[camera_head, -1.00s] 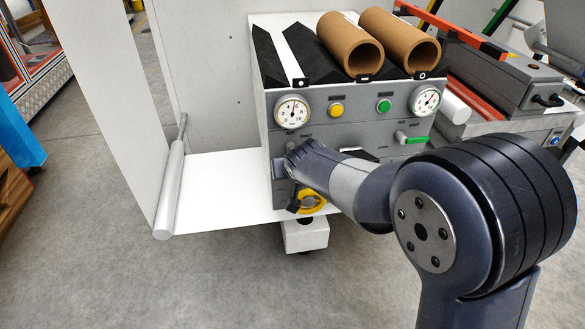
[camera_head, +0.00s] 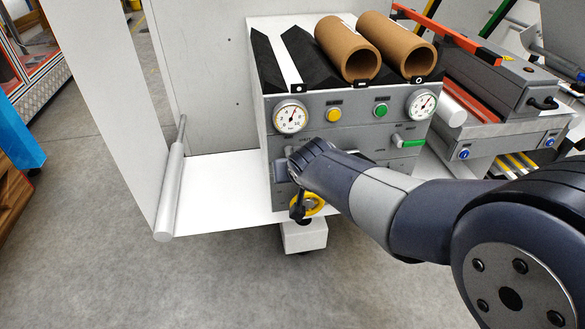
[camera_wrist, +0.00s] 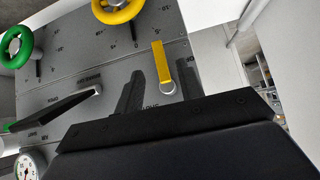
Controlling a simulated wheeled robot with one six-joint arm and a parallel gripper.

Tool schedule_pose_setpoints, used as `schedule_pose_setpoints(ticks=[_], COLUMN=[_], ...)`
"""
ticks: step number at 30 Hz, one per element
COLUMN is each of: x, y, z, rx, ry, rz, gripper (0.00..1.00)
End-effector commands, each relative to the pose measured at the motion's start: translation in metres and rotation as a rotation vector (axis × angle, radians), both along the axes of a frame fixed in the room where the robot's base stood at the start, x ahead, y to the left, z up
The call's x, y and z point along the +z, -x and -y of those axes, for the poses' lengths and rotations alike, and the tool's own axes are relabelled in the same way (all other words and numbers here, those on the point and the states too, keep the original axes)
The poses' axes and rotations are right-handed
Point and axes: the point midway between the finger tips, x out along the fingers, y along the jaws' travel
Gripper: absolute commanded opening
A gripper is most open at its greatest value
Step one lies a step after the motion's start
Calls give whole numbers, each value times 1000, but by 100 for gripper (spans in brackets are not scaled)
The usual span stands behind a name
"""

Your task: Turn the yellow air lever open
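The yellow air lever (camera_wrist: 161,62) shows in the wrist view as a flat yellow handle on the grey panel, with a round metal pivot at one end. My gripper (camera_wrist: 158,82) is open, with one dark finger on each side of the lever near its pivot. I cannot tell whether either finger touches it. In the head view my gripper (camera_head: 290,168) is at the left part of the panel (camera_head: 352,108), and my wrist hides the yellow lever there.
A yellow handwheel (camera_head: 313,204) sits low on the panel; a green handwheel (camera_wrist: 15,48) shows in the wrist view. A green lever (camera_head: 410,142) is at the right. Two gauges (camera_head: 290,116) and two buttons (camera_head: 334,115) sit above. Brown tubes (camera_head: 347,48) lie on top.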

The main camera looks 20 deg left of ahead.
Motion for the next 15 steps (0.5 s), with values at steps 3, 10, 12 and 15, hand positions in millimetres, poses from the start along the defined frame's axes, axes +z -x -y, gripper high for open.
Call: schedule_pose_setpoints(ticks=[3,10,12,15], x=[14,22,22,22], y=[11,19,20,20], z=[6,12,12,12], rx=[0,0,0,0], ry=[0,1,1,1], rz=[0,-1,-1,-2], gripper=[36,36,36,36])
